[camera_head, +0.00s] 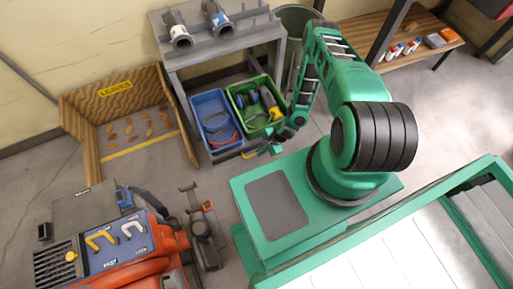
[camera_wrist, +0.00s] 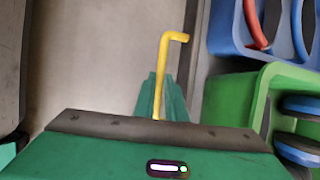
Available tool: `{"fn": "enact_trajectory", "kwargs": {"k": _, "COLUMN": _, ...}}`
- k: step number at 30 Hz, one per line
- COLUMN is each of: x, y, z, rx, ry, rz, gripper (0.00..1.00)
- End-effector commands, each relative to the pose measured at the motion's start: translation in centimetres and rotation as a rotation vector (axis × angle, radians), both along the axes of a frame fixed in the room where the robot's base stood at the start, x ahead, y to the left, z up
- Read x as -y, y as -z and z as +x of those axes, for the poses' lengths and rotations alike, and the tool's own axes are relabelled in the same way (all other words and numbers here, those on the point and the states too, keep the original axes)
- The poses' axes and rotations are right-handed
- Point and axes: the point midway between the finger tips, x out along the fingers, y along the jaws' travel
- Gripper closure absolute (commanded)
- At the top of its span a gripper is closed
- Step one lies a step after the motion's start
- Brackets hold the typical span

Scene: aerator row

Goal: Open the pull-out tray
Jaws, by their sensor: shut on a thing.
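The pull-out tray (camera_head: 228,154) is a low grey tray under a grey bench, carrying a blue bin and a green bin. Its front faces the open floor. A yellow bar handle (camera_head: 249,154) shows at its front edge; in the wrist view the handle (camera_wrist: 164,65) has a bent end. My gripper (camera_head: 268,149) is down at the tray front, beside the green bin. In the wrist view my gripper's green fingers (camera_wrist: 154,95) are shut on the handle. The fingers hide part of the handle.
The blue bin (camera_head: 213,120) holds hoses and the green bin (camera_head: 254,113) holds blue and yellow items. The bench (camera_head: 220,52) bears two grey cylinders. A wooden leaf box (camera_head: 88,150) stands left. An orange machine (camera_head: 140,265) is front left. Floor before the tray is partly free.

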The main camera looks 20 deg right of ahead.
Motion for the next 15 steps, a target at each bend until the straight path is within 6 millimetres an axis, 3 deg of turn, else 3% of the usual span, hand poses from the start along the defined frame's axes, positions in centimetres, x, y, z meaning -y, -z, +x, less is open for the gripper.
{"fn": "enact_trajectory", "kwargs": {"k": 1, "x": 0.83, "y": 0.35, "z": -0.47, "rx": -0.002, "ry": -0.003, "rz": -0.02, "gripper": 1.0}}
{"fn": "enact_trajectory", "kwargs": {"k": 15, "x": 0.14, "y": 0.46, "z": -1.45, "rx": -0.005, "ry": -0.014, "rz": -0.018, "gripper": 1.0}}
